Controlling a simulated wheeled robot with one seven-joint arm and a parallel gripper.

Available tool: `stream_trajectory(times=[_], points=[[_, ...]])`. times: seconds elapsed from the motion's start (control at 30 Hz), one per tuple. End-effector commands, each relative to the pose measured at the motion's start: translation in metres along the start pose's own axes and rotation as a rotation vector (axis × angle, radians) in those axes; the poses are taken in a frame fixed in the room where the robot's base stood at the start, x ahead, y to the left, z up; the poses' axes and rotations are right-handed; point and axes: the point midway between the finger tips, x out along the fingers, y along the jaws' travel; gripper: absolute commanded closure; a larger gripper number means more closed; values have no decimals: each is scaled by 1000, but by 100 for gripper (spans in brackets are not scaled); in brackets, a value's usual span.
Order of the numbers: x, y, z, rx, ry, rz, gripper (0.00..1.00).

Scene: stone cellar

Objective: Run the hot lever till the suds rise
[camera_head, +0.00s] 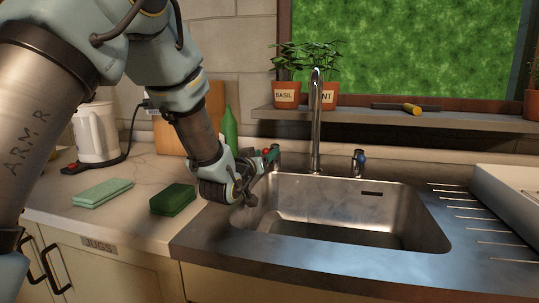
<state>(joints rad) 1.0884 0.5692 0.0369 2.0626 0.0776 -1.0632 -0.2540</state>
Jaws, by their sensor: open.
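The steel sink (285,208) is set in the counter, with a tall chrome tap (316,125) behind it. A lever with a red mark (267,153) is left of the tap, and a lever with a blue mark (358,159) is right of it. My gripper (262,172) is open at the sink's back left corner, close to the red-marked lever and partly hiding it. I cannot tell whether they touch. The basin's visible walls are bare metal. Its floor looks greyish, and I cannot tell whether water lies there. No stream shows below the spout.
A green sponge (173,199) and a pale green cloth (103,192) lie on the left counter. A green bottle (229,130) stands behind my arm, and a white kettle (96,133) further left. Potted herbs (286,95) stand on the sill. A ribbed drainer (475,215) is at right.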

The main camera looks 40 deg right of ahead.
Motion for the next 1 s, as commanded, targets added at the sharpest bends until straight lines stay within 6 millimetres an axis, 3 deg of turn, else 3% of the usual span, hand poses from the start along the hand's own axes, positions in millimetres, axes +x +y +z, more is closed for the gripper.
stream_trajectory(times=[0.13, 0.4, 0.57, 0.73, 0.83, 0.93, 1.0], points=[[-12, 0, 0, 1, 1, 0, 40], [-14, 0, 0, 1, 0, 0, 40], [-14, 1, -4, 0, 1, 0, 57], [-14, 4, -22, 0, 1, 0, 76], [-20, -11, -36, 15, -25, -34, 87], [-25, -15, -26, 105, -32, -30, 99], [-29, -17, -25, 182, -34, -26, 100]])
